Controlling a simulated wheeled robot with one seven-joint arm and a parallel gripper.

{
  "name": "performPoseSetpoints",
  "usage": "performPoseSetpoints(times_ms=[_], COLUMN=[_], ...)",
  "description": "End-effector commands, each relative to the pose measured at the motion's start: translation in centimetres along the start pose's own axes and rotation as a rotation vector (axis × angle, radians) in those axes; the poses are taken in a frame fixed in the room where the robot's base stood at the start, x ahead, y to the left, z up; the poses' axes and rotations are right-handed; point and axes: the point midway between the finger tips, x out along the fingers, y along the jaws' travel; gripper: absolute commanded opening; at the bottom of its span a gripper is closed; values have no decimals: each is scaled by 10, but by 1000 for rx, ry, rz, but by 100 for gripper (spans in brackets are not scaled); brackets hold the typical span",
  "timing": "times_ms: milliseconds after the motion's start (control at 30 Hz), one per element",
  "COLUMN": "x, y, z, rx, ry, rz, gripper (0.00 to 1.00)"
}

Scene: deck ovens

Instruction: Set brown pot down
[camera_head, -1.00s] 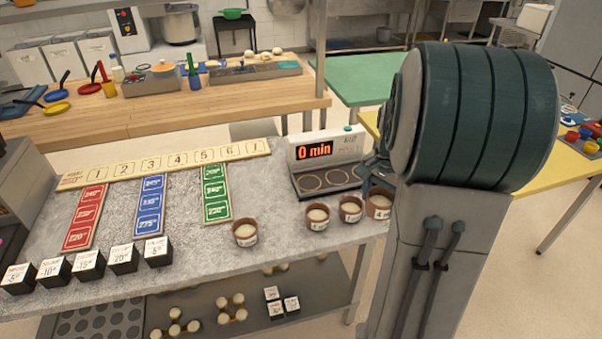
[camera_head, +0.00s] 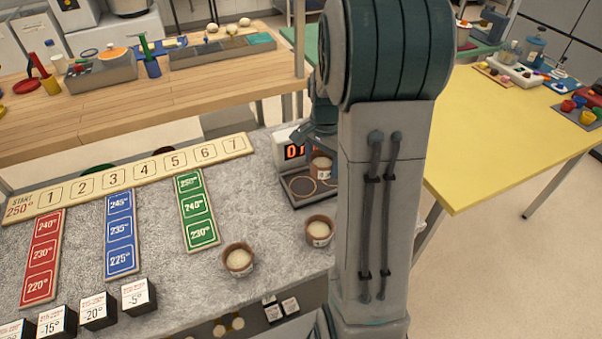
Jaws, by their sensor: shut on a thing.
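A brown pot (camera_head: 321,169) with pale contents and a white label is in my gripper (camera_head: 319,150), upright. It is over the right part of the timer stand (camera_head: 297,200), a grey base with round rings and an orange display. I cannot tell whether the pot touches the base. My gripper is shut on the pot, its fingers partly hidden by my arm. Two more brown pots stand on the grey counter (camera_head: 270,205): one at the front right (camera_head: 319,232) and one further left (camera_head: 238,260).
A numbered board (camera_head: 130,177) with red, blue and green strips covers the counter's left part. Black-and-white cubes (camera_head: 138,297) line its front. My arm hides the counter's right edge. A yellow table (camera_head: 500,140) stands to the right.

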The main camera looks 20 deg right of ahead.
Motion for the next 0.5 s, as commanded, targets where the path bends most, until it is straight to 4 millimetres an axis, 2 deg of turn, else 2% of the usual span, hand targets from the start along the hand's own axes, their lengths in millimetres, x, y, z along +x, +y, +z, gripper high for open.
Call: performPoseSetpoints(times_ms=[100,200,367,500], x=[15,24,32,50], y=[-24,-39,-49,-48], z=[9,14,17,18], rx=[-3,0,4,5], ry=[-2,-1,0,-3], rz=[2,2,0,3], gripper=[34,34,34,34])
